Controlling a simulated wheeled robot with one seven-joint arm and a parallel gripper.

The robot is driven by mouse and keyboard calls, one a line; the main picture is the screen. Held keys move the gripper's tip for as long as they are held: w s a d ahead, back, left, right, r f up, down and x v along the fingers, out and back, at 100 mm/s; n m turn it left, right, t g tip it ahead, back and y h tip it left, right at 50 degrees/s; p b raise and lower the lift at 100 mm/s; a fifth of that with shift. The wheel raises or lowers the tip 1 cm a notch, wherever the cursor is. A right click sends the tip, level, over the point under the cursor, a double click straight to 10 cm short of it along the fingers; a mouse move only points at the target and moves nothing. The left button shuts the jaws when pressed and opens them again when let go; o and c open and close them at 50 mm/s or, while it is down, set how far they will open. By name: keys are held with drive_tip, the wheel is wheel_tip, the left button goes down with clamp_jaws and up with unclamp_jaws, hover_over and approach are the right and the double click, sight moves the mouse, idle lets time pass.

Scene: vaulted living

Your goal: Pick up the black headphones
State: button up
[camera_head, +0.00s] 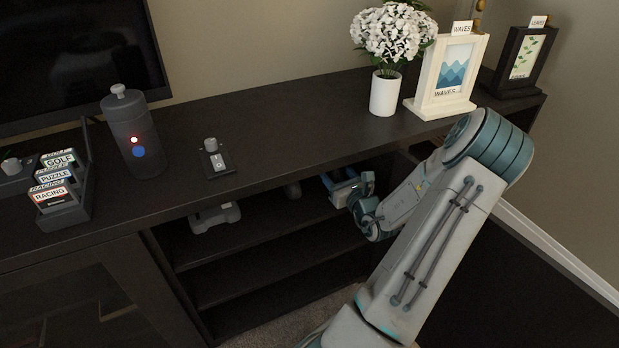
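I cannot clearly make out the black headphones. My arm comes in from the lower right. The fingers are small and shadowed, so I cannot tell whether they are open or hold anything. The cabinet top (270,135) hides the back of the compartment.
A grey game controller (215,217) lies left in the same compartment. On the top stand a grey canister (133,140), game cases (55,180), a small switch box (215,160), a white flower vase (385,92) and two frames (447,75) (522,62). Lower shelves look empty.

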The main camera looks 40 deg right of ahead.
drive_tip(key=shift+c, duration=0.3)
drive_tip(key=c, duration=1.1)
drive_tip(key=shift+c, duration=0.2)
drive_tip(key=shift+r, duration=0.25)
